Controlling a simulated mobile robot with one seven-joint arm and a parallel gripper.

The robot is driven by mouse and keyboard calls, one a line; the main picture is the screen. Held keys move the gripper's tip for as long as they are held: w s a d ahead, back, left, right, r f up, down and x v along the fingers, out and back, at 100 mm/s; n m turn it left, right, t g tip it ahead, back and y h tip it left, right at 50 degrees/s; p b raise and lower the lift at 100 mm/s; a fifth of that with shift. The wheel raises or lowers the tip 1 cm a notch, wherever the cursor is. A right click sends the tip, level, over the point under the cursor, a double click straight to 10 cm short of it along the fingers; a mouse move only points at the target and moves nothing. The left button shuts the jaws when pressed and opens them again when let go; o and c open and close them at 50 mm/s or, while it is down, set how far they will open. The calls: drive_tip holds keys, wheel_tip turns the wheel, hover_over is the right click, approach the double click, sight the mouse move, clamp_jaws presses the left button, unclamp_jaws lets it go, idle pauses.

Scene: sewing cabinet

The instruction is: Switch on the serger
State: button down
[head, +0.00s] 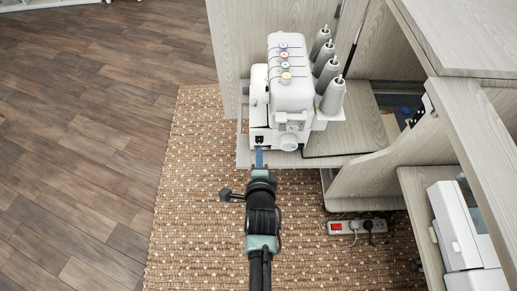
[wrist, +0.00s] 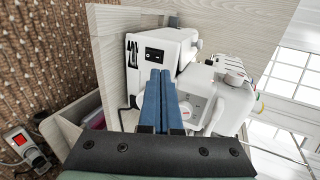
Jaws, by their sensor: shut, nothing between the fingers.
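The white serger (head: 290,92) stands on a pale wood shelf of the cabinet, with several grey thread cones (head: 331,95) at its right side. Its black switch panel (head: 259,140) is low on the side that faces my arm. The panel also shows in the wrist view (wrist: 154,55), on the serger's white side wall. My gripper (head: 259,152) is just in front of that panel, with blue fingers shut and empty. In the wrist view the closed fingertips (wrist: 160,74) point at the serger just below the panel. I cannot tell whether they touch it.
A power strip (head: 357,227) with a lit red switch and plugs lies on the woven rug (head: 195,190) to the right of my arm. A white machine (head: 458,225) sits in the cabinet at the lower right. The wooden floor at left is clear.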

drive_tip(key=s+r+p, duration=0.3)
drive_tip(key=s+r, duration=0.2)
drive_tip(key=s, duration=0.1)
drive_tip(key=shift+r, duration=0.1)
idle(0.5)
drive_tip(key=w+r+n+t, duration=0.2)
drive_tip(key=w+r+n, duration=0.1)
drive_tip(key=r, duration=0.9)
drive_tip(key=w+r+n+t, duration=0.2)
drive_tip(key=w+r+n, duration=0.15)
drive_tip(key=r, duration=0.85)
drive_tip(key=w+r+n+t, duration=0.2)
drive_tip(key=w+r+t, duration=0.1)
drive_tip(key=r, duration=0.8)
drive_tip(key=s+r+n+t, duration=0.25)
drive_tip(key=s+r, duration=0.35)
drive_tip(key=r, duration=0.5)
drive_tip(key=s+r+n+t, duration=0.2)
drive_tip(key=s+r+n, duration=0.25)
drive_tip(key=r, duration=0.65)
drive_tip(key=s+r+n+t, duration=0.3)
drive_tip(key=s+r, duration=0.4)
drive_tip(key=r, duration=0.5)
wheel_tip(320, 180, up, 30)
drive_tip(key=w+p, duration=0.1)
drive_tip(key=p, duration=3)
drive_tip(key=shift+w+a+r+p, duration=0.25)
drive_tip(key=shift+w+a+p, duration=0.05)
drive_tip(key=shift+p, duration=0.1)
drive_tip(key=shift+m, duration=0.25)
